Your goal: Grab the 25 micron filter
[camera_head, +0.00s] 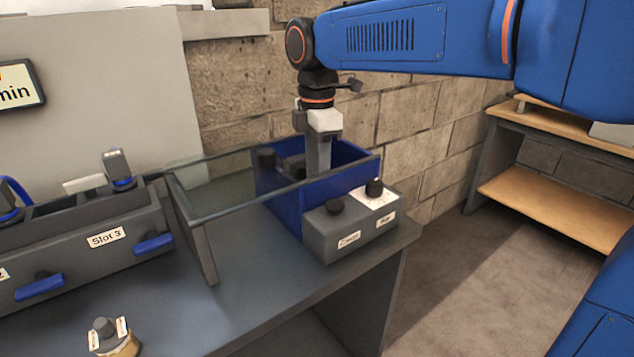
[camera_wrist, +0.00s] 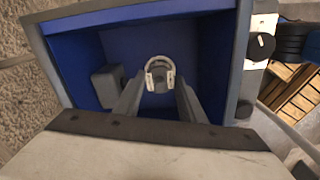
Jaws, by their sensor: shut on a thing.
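My gripper (camera_head: 318,155) reaches down into a blue bin (camera_head: 345,178) at the end of the bench. Its fingers also show in the wrist view (camera_wrist: 160,88), shut on a small round filter (camera_wrist: 161,66) with a grey knob and pale labels on its sides. The labels are too small to read. In the head view the bin's wall hides the fingertips and this filter. Another filter (camera_head: 120,345), tan with a grey knob and white labels, stands on the bench at the front left.
A dark block (camera_wrist: 107,86) is in the bin, left of my fingers. A clear panel (camera_head: 235,185) adjoins the bin. A grey box with black knobs (camera_head: 345,235) stands before it. A slotted grey housing (camera_head: 70,255) is at left. A wooden shelf (camera_head: 550,205) stands at right.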

